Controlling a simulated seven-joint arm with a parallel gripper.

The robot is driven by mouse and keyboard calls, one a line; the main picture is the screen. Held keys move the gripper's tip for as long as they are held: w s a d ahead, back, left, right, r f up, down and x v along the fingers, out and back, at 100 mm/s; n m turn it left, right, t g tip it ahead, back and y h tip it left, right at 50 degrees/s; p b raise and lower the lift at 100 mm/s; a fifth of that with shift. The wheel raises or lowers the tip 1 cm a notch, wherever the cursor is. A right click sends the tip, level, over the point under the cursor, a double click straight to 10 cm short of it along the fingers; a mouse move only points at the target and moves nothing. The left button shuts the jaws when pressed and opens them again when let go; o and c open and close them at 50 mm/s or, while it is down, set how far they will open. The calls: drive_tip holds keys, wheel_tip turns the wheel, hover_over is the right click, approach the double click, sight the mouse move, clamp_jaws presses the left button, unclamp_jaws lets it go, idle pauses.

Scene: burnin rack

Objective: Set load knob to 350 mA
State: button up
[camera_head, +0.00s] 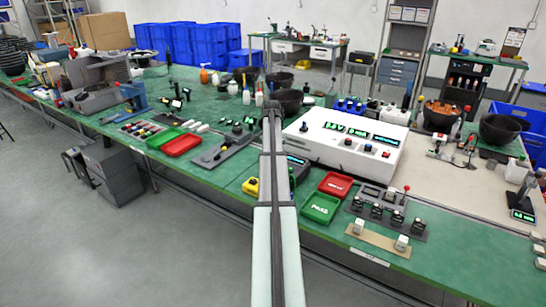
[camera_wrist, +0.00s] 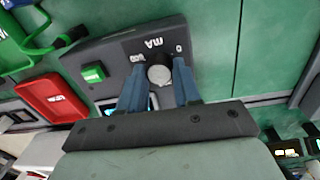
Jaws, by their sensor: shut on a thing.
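The load box (camera_wrist: 100,50) is a dark grey panel with a green button (camera_wrist: 93,73), upside-down "mA" lettering and scale marks near its knob. The round silver-grey load knob (camera_wrist: 158,73) sits between the two blue fingers of my gripper (camera_wrist: 159,88) in the wrist view. The fingers are shut on the knob from both sides. The knob's exact setting cannot be read. A lit display on the box is mostly hidden by my gripper. In the head view the box (camera_head: 299,174) shows partly to the right of my arm; the knob and fingertips are hidden there.
A red tray (camera_head: 335,184) and a green tray (camera_head: 321,208) lie right of the box. A white console (camera_head: 345,140) with displays and buttons stands behind. A yellow object (camera_head: 250,186) is left of my arm.

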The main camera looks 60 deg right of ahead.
drive_tip(key=shift+m, duration=1)
drive_tip(key=o, duration=1.1)
drive_tip(key=shift+c, duration=0.2)
drive_tip(key=shift+r, duration=0.15)
wheel_tip(320, 180, up, 14)
drive_tip(key=shift+w+f, duration=0.2)
drive_tip(key=shift+w, duration=0.15)
drive_tip(key=shift+d, duration=0.1)
